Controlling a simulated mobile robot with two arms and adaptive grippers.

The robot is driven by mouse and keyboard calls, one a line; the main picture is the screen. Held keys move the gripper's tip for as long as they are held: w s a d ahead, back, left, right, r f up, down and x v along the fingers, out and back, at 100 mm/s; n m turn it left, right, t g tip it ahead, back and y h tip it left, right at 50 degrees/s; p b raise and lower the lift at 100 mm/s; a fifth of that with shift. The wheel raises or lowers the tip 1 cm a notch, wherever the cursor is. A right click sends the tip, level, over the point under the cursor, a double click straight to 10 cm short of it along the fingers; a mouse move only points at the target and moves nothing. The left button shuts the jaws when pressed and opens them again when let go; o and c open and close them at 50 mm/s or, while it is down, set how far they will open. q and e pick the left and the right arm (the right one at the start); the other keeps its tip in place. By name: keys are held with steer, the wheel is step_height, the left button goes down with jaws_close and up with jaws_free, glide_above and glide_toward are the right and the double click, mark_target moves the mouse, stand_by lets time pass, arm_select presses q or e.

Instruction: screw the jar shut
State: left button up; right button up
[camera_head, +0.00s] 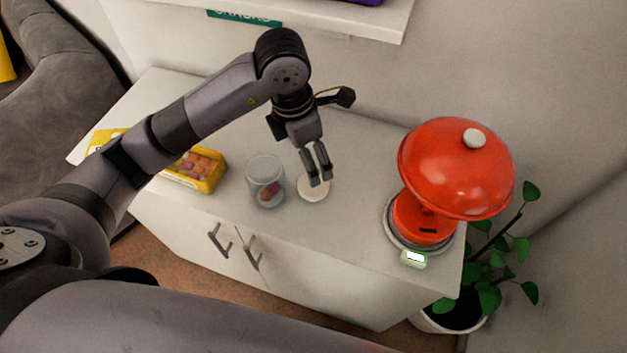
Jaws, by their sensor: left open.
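A clear glass jar (266,181) stands upright and uncovered on the white cabinet, with a small reddish-brown content at its bottom. A round, flat, pale lid (313,189) lies on the cabinet top just right of the jar, apart from it. My left gripper (320,181) points down over the lid with its fingers open. Its fingertips overlap the lid in the picture; I cannot tell whether they touch it. My right gripper is not in view.
A yellow box of round sweets (203,170) stands left of the jar, partly behind my left arm. The cabinet top (345,235) is clear between lid and lamp. A shelf (385,22) hangs above.

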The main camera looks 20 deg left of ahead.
arm_select(q)
steer(key=f, duration=0.4)
steer(key=shift+w+d+f+p, duration=0.2)
steer(key=shift+d+f+p, duration=0.1)
steer(key=shift+p, duration=0.1)
steer(key=shift+f, duration=0.65)
step_height(320, 180, down, 4)
steer(key=shift+w+r+p, duration=0.15)
steer(key=shift+r+p, duration=0.05)
steer(key=shift+p, duration=0.8)
steer(key=shift+w+f, duration=0.1)
steer(key=shift+f, duration=0.5)
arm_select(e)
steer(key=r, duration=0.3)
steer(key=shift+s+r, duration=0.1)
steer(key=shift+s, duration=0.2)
arm_select(q)
steer(key=shift+c, duration=0.3)
steer(key=c, duration=0.7)
